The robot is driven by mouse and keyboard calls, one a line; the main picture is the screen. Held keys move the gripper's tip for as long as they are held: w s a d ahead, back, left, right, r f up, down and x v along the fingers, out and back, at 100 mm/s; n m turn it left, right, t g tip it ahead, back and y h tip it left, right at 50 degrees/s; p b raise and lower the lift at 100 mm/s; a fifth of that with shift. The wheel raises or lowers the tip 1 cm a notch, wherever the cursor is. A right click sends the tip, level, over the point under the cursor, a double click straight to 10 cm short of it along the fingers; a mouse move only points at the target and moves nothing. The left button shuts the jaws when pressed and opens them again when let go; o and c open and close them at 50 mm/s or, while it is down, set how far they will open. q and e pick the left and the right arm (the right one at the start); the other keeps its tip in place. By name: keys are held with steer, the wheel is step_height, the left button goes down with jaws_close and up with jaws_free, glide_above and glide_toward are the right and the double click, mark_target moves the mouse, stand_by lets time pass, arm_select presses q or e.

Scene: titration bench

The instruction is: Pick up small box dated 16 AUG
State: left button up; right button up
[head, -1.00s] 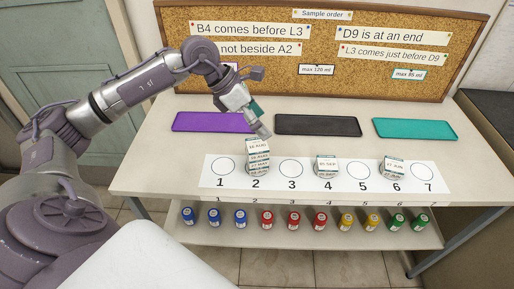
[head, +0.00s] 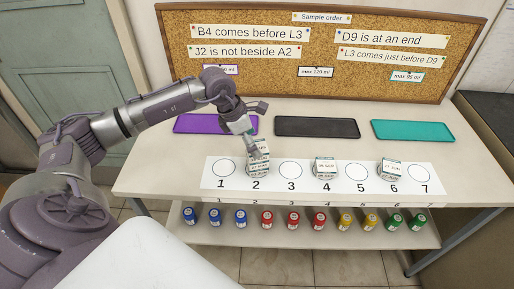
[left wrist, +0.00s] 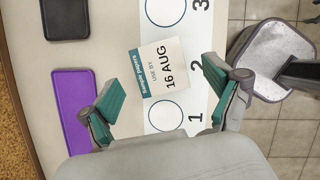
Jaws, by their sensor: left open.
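The small box dated 16 AUG (left wrist: 161,68) shows its white top with a teal band in the left wrist view. In the left wrist view my left gripper (left wrist: 165,100) is open, with one teal-padded finger on each side of the box's near end and a gap on both sides. My right gripper is not in view.
Other small boxes stand at position 4 (head: 325,169) and near position 6 (head: 391,170). Purple (head: 190,124), black (head: 316,128) and teal (head: 412,131) trays lie behind. Several coloured-lidded jars stand on the lower shelf (head: 330,235). The board (head: 300,88) stands at the back.

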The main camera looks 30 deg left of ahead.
arm_select(q)
steer(key=shift+x, duration=1.5)
steer(key=shift+r, duration=0.1)
steer(key=c, duration=1.1)
steer(key=shift+c, duration=0.7)
steer(key=shift+w+r, duration=0.1)
